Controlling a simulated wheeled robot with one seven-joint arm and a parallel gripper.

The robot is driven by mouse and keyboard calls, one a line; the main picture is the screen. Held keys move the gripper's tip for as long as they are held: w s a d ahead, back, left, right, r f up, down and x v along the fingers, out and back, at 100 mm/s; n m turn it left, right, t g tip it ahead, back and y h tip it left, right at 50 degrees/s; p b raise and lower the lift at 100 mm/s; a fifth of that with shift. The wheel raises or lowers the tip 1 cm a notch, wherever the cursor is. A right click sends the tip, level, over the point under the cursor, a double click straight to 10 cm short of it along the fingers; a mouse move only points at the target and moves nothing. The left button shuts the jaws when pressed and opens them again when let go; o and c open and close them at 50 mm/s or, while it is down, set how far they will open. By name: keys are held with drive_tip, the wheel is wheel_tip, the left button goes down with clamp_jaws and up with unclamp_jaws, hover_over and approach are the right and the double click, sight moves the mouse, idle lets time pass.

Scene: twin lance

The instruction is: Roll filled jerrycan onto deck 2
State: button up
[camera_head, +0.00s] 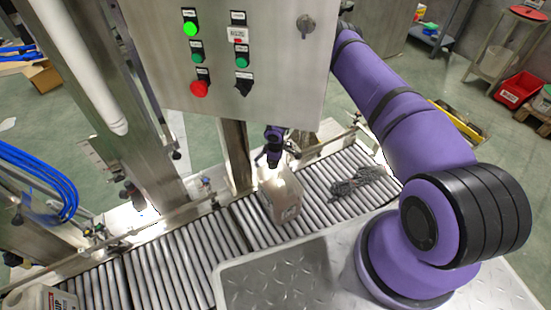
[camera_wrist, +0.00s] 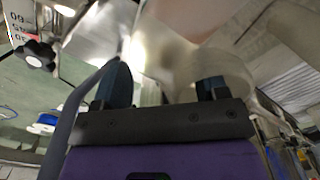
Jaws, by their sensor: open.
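A pale, translucent jerrycan (camera_head: 284,196) stands upright on the roller conveyor (camera_head: 180,262), below the control panel. A second pale jerrycan (camera_head: 40,300) with a printed label is cut off at the lower left corner. My gripper (camera_head: 273,150) is at the top rear of the middle jerrycan, beside the panel's lower edge. In the wrist view its two dark fingers (camera_wrist: 165,88) are apart, with a blurred pale surface close beyond them. I cannot tell whether they touch the jerrycan. No deck marking is readable on the rollers.
A steel control panel (camera_head: 240,60) with a lit green lamp and a red button hangs over the conveyor. A dark tangled bundle (camera_head: 358,183) lies on the rollers to the right. Steel posts (camera_head: 120,110) stand at left. Rollers left of the middle jerrycan look clear.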

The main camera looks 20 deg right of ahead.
clamp_jaws()
drive_tip(key=shift+o, duration=1.4)
unclamp_jaws()
drive_tip(key=shift+r, duration=0.15)
drive_tip(key=shift+o, duration=0.3)
drive_tip(key=shift+s, duration=0.1)
wheel_tip(320, 180, up, 11)
drive_tip(key=shift+f, duration=0.2)
